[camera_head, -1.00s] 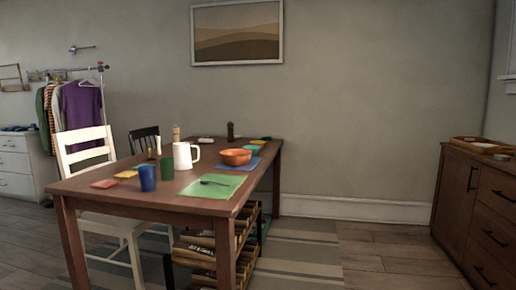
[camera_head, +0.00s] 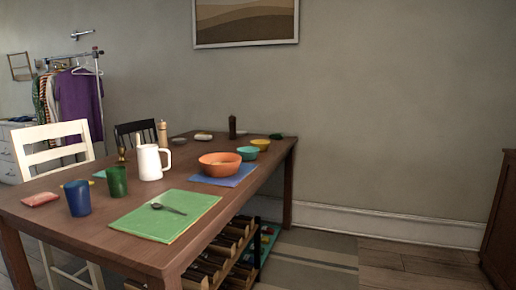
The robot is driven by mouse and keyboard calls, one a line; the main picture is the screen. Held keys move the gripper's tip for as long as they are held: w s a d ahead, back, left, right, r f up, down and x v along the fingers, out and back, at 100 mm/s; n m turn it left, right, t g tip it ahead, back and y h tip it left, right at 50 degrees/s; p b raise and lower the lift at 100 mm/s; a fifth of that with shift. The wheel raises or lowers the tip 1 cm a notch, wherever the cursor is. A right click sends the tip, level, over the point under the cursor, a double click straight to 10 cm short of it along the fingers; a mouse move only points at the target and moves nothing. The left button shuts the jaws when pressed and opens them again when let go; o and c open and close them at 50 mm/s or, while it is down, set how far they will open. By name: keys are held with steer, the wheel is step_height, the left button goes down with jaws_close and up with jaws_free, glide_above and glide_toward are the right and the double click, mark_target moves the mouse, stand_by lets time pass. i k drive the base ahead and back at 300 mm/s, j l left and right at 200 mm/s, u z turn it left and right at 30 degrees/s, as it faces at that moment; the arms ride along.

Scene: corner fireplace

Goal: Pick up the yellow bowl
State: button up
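A small yellow bowl (camera_head: 261,144) stands on the wooden dining table (camera_head: 118,238), near its far right end. It is just behind and right of a teal bowl (camera_head: 248,153). A larger orange bowl (camera_head: 219,165) on a blue mat is nearer to me. The yellow bowl looks upright, and its lower part is partly hidden by the teal bowl. My gripper does not show in this view.
A white pitcher (camera_head: 152,162), a green cup (camera_head: 117,181), a blue cup (camera_head: 77,198) and a green mat (camera_head: 168,214) with a dark utensil occupy the near table. A white chair (camera_head: 51,150) stands at left. Floor right of the table is clear, with a striped rug (camera_head: 310,262).

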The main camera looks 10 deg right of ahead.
mark_target(263, 145)
steer(key=i+l+u, duration=0.15)
steer(key=i+l, duration=0.4)
steer(key=l, duration=0.15)
steer(key=i+l, duration=0.3)
steer(key=i, duration=0.15)
steer(key=i+l+z, duration=0.1)
steer(key=i+l, duration=0.5)
steer(key=i, duration=0.25)
steer(key=i+l+z, duration=0.1)
steer(key=i+l, duration=0.2)
steer(key=i, duration=0.15)
